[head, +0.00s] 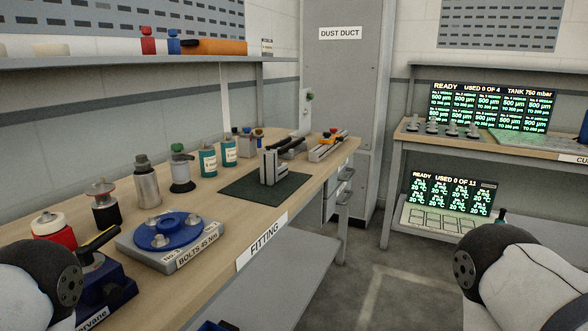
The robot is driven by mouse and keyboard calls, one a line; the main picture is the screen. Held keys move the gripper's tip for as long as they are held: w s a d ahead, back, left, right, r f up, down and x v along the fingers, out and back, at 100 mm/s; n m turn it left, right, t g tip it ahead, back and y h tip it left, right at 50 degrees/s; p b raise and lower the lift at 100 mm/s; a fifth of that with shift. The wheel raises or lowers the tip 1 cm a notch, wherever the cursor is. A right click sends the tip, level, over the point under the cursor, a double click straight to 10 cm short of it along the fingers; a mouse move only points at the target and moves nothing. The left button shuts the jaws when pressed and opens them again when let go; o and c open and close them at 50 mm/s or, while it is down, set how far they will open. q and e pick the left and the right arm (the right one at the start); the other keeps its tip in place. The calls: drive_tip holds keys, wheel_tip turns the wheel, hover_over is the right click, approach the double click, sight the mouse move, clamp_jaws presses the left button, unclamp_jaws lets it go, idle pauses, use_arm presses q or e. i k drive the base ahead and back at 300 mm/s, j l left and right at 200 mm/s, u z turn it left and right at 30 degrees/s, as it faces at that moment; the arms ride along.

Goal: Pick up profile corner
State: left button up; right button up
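The profile corner (269,169) looks like a grey metal piece with an upright part. It stands on a dark green mat (240,189) on the wooden fitting bench (207,258). A black bar-like part shows just behind its top; I cannot tell whether they touch. Parts of my two arms show at the lower left and lower right corners. Neither gripper's fingers can be seen, and both arms are apart from the profile corner.
Left of the mat stand two teal cans (208,161), several bottle-like tools (147,185) and a blue round flange on a grey plate (166,232). A shelf (120,61) overhangs the bench. Floor (385,285) is open at right.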

sight(272, 170)
drive_tip(key=i+l+u, duration=0.35)
drive_tip(key=l, duration=0.3)
drive_tip(key=i+l+u, duration=0.15)
drive_tip(key=l, duration=0.2)
drive_tip(key=i+l+u, duration=0.2)
drive_tip(key=l, duration=0.15)
drive_tip(key=l+u, duration=0.15)
drive_tip(key=l, duration=0.2)
drive_tip(key=i+l+u, duration=0.2)
drive_tip(key=l, duration=0.2)
drive_tip(key=k, duration=0.1)
